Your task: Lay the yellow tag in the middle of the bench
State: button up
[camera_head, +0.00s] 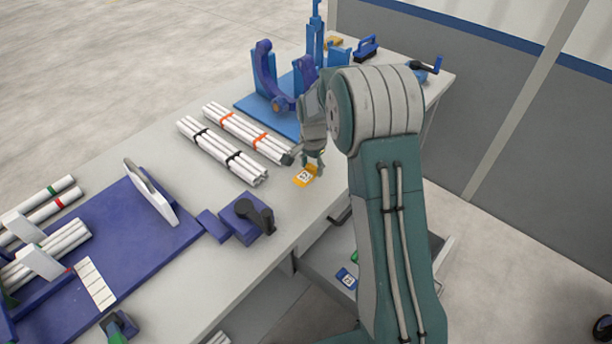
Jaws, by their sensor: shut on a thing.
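The yellow tag (303,178) carries a white square with a dark marking. It is at the front edge side of the bench (170,240), right of the pipe bundles. My gripper (313,170) reaches down to the tag and is shut on its upper right part. The tag looks tilted, and I cannot tell whether it touches the bench top. My arm covers part of the bench behind the gripper.
Two bundles of white pipes, one with black bands (222,152) and one with orange bands (247,133), lie left of my gripper. A blue fixture (268,75) stands behind. A purple clamp block (246,217) is nearer. An open drawer (325,258) holds a blue tag (346,278).

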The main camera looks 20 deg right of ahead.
aim_at(303, 171)
jog(key=shift+w+a+f, duration=0.35)
jog(key=shift+a+f, duration=0.2)
jog(key=shift+a, duration=0.1)
jog(key=f, duration=0.1)
jog(key=a+f, duration=0.1)
jog(key=f, duration=0.1)
jog(key=shift+w+a+f, duration=0.1)
jog(key=shift+w+a, duration=0.1)
jog(key=shift+a, duration=0.05)
jog(key=shift+d+f, duration=0.1)
jog(key=shift+f, duration=0.25)
jog(key=shift+d, duration=0.4)
jog(key=o, duration=0.8)
jog(key=shift+o, duration=0.6)
jog(key=shift+a, duration=0.3)
